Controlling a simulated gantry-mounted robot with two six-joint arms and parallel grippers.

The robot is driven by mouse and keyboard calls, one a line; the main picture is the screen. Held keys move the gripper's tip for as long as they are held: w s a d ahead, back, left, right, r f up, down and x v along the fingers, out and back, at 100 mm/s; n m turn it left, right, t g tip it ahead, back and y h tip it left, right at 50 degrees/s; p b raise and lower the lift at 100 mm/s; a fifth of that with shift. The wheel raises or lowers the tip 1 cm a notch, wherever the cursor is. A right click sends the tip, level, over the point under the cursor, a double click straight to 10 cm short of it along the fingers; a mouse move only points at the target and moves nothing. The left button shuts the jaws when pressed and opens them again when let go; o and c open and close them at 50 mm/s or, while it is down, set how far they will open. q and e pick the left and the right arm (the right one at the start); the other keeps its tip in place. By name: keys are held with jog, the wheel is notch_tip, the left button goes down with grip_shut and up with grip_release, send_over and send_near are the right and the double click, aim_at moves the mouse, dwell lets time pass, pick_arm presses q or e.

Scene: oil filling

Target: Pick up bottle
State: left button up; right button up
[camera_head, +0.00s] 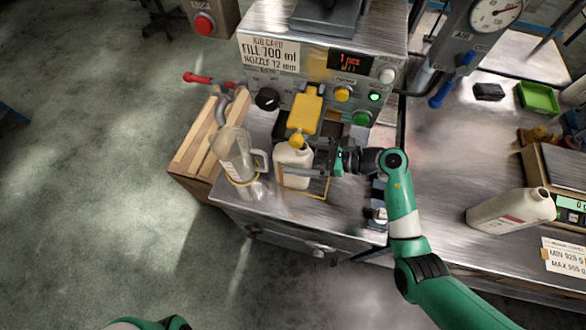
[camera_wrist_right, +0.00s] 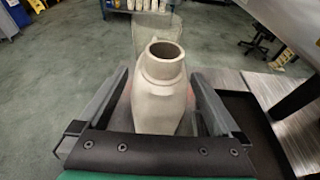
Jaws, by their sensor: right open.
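A cream-white bottle (camera_head: 293,168) stands upright on the metal bench under the filling machine's yellow part (camera_head: 305,112). In the right wrist view the bottle (camera_wrist_right: 160,105) shows its open neck, with no cap. My right gripper (camera_head: 312,165) reaches in from the right at the bottle. In the wrist view its open fingers (camera_wrist_right: 160,78) stand on either side of the bottle, with a visible gap at each side. The bottle's base is hidden in that view. My left gripper is out of view.
A clear measuring jug (camera_head: 236,158) stands close left of the bottle. The filling machine (camera_head: 325,75) rises behind. A green tray (camera_head: 538,98) sits at the back right.

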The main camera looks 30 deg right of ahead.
grip_shut()
jog(key=shift+r, duration=0.15)
jog(key=shift+r, duration=0.15)
dwell(0.5)
jog(key=shift+r+p, duration=0.35)
jog(key=shift+r, duration=0.25)
jog(key=s+a+p, duration=0.4)
jog(key=s+a, duration=0.8)
jog(key=s, duration=0.1)
jog(key=shift+s, duration=0.15)
